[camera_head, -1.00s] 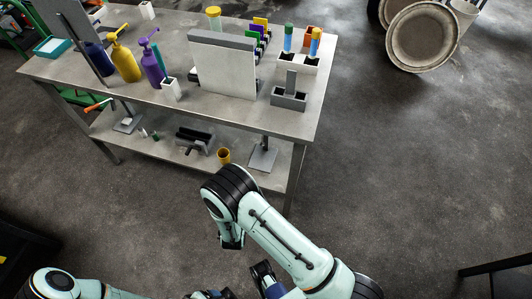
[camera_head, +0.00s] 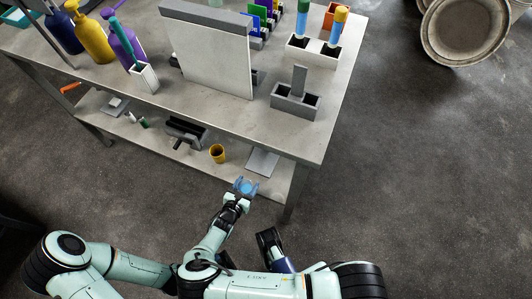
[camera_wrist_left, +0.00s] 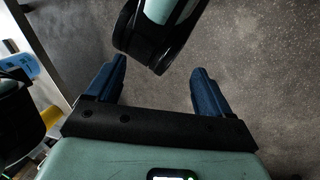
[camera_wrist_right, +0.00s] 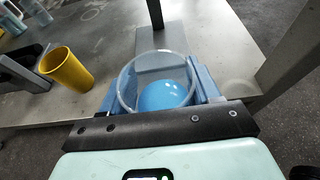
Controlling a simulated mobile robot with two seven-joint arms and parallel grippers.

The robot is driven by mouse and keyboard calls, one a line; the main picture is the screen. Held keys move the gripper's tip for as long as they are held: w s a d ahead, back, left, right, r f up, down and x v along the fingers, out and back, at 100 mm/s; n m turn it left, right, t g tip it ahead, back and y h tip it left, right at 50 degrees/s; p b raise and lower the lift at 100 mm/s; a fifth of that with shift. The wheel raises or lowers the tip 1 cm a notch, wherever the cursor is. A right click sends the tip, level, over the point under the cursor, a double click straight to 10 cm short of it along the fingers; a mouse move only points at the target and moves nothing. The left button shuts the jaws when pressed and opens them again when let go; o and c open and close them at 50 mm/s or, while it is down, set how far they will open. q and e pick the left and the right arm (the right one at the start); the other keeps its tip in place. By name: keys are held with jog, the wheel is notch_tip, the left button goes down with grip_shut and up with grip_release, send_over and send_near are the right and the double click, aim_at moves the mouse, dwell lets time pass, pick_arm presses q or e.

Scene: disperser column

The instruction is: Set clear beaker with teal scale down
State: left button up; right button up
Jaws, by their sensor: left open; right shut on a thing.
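My right gripper (camera_head: 245,189) is shut on a clear beaker (camera_head: 242,184) with rounded blue contents. In the right wrist view the beaker (camera_wrist_right: 127,84) sits upright between blue fingers of the right gripper (camera_wrist_right: 155,84). I cannot make out its scale marks. It is at the front edge of the table's lower shelf (camera_wrist_right: 110,60), near a grey stand plate (camera_head: 262,162) with a post. I cannot tell whether its bottom touches anything. My left gripper (camera_wrist_left: 160,68) is open and empty, above the floor, with a teal and black arm part of mine beyond its fingers.
A yellow cup (camera_head: 217,153) stands on the lower shelf left of the beaker, beside a dark grey holder (camera_head: 186,134). The table top (camera_head: 230,110) above carries pump bottles, a white panel (camera_head: 213,55) and racks. A table leg (camera_head: 295,190) stands right of the beaker.

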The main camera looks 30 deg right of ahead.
jog(key=shift+w+d, duration=0.15)
jog(key=shift+w, duration=0.25)
jog(key=w+d+b, duration=0.1)
jog(key=w+d, duration=0.3)
jog(key=d, duration=0.1)
jog(key=w+d+b, duration=0.1)
jog(key=w+d, duration=0.3)
jog(key=d, duration=0.1)
jog(key=shift+w, duration=0.4)
jog(key=w+d+b, duration=0.1)
jog(key=w+d, duration=0.1)
jog(key=d, duration=0.1)
jog(key=shift+w+f, duration=0.1)
jog(key=shift+w, duration=0.2)
jog(key=shift+f+b, duration=0.35)
jog(key=shift+f, duration=0.4)
pick_arm(q)
jog(key=w+a+f+t+y, duration=0.1)
jog(key=w+a+f+t, duration=0.1)
jog(key=w, duration=0.4)
notch_tip(320, 180, down, 2)
jog(key=shift+a+f+n, duration=0.1)
jog(key=shift+a+n, duration=0.2)
jog(key=shift+a, duration=0.15)
